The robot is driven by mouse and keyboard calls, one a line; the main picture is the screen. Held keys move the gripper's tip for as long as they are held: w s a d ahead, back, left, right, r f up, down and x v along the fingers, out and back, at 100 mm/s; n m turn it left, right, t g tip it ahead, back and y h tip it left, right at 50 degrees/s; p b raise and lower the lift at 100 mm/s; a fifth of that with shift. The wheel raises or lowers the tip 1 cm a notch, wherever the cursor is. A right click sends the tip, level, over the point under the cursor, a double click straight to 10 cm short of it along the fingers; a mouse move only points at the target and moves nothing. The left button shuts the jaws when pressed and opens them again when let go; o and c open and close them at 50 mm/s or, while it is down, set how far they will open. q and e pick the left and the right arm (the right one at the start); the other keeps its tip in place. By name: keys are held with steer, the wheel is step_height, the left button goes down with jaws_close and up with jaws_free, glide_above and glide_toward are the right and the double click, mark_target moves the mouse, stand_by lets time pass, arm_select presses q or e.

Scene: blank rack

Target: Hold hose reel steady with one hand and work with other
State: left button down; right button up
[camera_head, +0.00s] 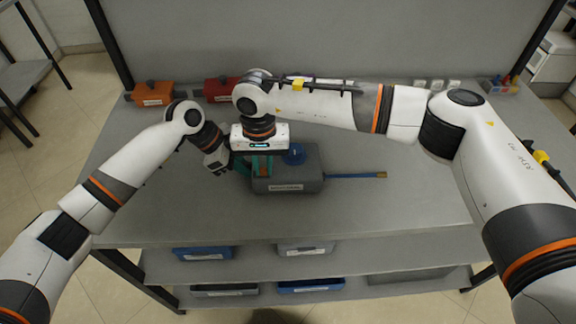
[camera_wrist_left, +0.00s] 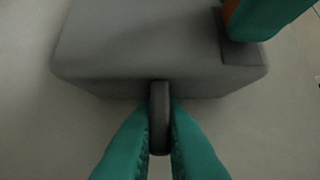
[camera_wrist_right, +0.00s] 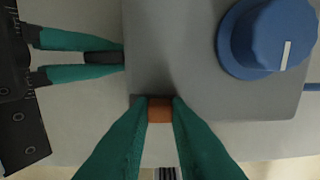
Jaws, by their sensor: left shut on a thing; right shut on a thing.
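The hose reel (camera_head: 312,168) is a grey labelled box on the tabletop, with a blue knob (camera_head: 294,155) on top. A thin blue hose (camera_head: 345,176) with a yellowish tip runs out of its right side. My left gripper (camera_wrist_left: 160,125) is shut on a dark grey tab (camera_wrist_left: 159,101) standing out from the box's left side. My right gripper (camera_wrist_right: 160,112) is shut on a small orange piece (camera_wrist_right: 160,110) at the box's edge, close to the left gripper. The right arm hides part of the box in the head view.
An orange box (camera_head: 150,94) and a red box (camera_head: 218,89) stand at the back edge. Small white items (camera_head: 437,85) and a coloured holder (camera_head: 497,85) stand at the back right. Bins (camera_head: 203,253) fill the lower shelves.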

steer(key=shift+a, duration=0.75)
steer(key=o, duration=0.6)
steer(key=shift+o, duration=0.2)
step_height(320, 180, up, 7)
stand_by(0.6)
steer(key=shift+d, duration=0.1)
arm_select(q)
steer(key=c, duration=1.5)
jaws_free()
steer(key=shift+o, duration=0.2)
steer(key=v, duration=1.2)
